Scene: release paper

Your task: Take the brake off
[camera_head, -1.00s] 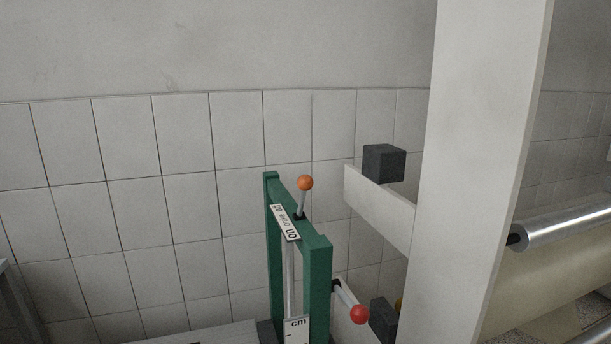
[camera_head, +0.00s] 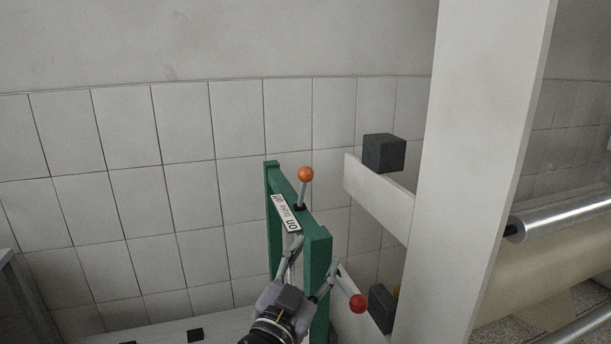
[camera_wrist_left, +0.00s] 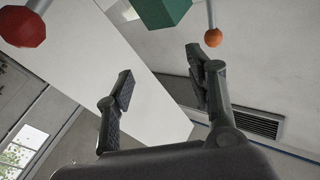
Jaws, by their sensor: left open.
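The brake lever is a short grey rod with an orange knob (camera_head: 306,174), standing nearly upright on top of the green frame (camera_head: 318,250). A white label (camera_head: 285,212) beside it reads "on", "brake" and "off", with "on" at the near end. My left gripper (camera_head: 315,256) is open and empty, in front of the green frame and below the orange knob, not touching the knob. In the left wrist view my open left gripper (camera_wrist_left: 160,80) points up, with the orange knob (camera_wrist_left: 213,38) beyond the right finger. My right gripper is not in view.
A second lever with a red knob (camera_head: 358,303) sticks out low on the right of the green frame. A white post (camera_head: 480,170) and a dark block (camera_head: 384,153) on a white arm stand to the right. The tiled wall (camera_head: 130,200) is behind.

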